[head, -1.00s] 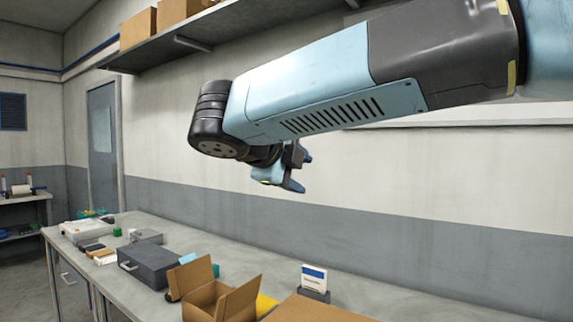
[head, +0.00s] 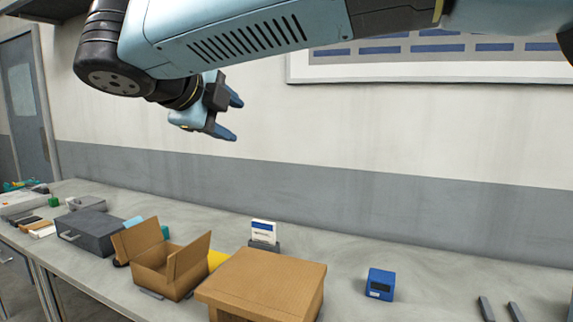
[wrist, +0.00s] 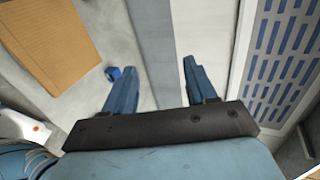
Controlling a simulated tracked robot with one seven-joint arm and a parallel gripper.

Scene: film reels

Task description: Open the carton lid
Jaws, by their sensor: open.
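A brown cardboard carton (head: 264,283) with its flat lid down stands on the workbench, at the lower middle of the head view. Its brown top also fills the upper left of the wrist view (wrist: 48,42). My gripper (head: 237,117) is open and empty, high above the bench in front of the wall, well clear of the carton. In the wrist view its two blue fingers (wrist: 152,85) are spread apart with nothing between them.
Left of the carton stands a smaller carton (head: 172,274) with raised flaps, then a dark grey case (head: 92,232). A white and blue card box (head: 263,232) stands behind. A small blue device (head: 381,284) sits right of the carton, with bare bench around it.

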